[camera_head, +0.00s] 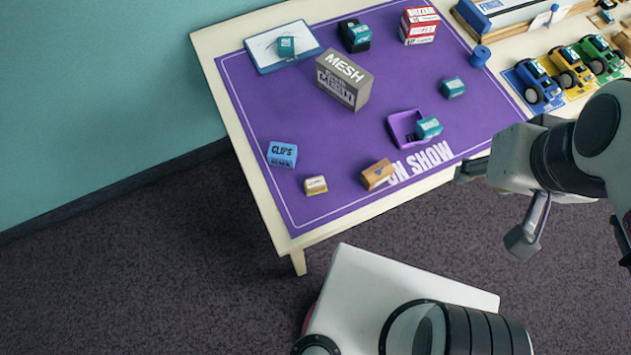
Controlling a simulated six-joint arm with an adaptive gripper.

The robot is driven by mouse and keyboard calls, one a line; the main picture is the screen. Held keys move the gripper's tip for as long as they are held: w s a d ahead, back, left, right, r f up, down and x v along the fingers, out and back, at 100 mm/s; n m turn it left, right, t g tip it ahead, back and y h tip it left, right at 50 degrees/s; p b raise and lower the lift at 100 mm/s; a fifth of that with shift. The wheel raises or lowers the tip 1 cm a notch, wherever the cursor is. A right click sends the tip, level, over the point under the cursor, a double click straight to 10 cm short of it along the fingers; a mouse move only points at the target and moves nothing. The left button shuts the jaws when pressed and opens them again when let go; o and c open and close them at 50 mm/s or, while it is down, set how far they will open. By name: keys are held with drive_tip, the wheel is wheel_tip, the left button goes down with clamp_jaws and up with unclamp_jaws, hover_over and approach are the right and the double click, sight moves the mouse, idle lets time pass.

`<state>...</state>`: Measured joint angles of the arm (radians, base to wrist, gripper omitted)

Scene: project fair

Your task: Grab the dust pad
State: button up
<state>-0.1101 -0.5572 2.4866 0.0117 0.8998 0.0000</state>
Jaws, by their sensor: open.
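No label that I can read says dust pad, so I cannot tell which thing it is. Several small teal blocks look alike. One teal block (452,87) lies alone on the purple mat. Another teal block (428,127) is at the right side of a small purple tray (394,122). A third teal block (287,46) is on a white, blue-edged tray (268,63), and one more teal block (357,34) is with a black holder (350,46). My gripper (496,207) is open and empty at the table's front right edge, right of the blocks.
On the purple mat (250,110) stand a grey MESH box (343,80), a red-and-white box (419,26), a blue CLIPS box (282,154), a small yellow-and-white box (315,185), a tan block (377,174) and a blue cylinder (480,56).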

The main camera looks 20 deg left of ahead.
drive_tip(key=w+a+f+g+y, duration=0.15)
drive_tip(key=a+f+g, duration=0.25)
drive_tip(key=a+f, duration=0.55)
drive_tip(key=m+g+y, duration=0.2)
drive_tip(key=m, duration=0.9)
approach(316, 182)
drive_tip(key=f, duration=0.1)
drive_tip(key=shift+w+a+f+m+h, duration=0.1)
drive_tip(key=shift+a+m+h, duration=0.15)
drive_tip(key=shift+m, duration=0.35)
drive_tip(key=shift+f, duration=0.1)
drive_tip(key=shift+x, duration=1.15)
drive_tip(key=shift+f, duration=0.1)
drive_tip(key=shift+s+a+f, duration=0.25)
drive_tip(key=shift+s+f, duration=0.05)
drive_tip(key=shift+f, duration=0.3)
drive_tip(key=shift+s+a+f, duration=0.3)
drive_tip(key=shift+f, duration=0.25)
drive_tip(key=shift+x, duration=1.2)
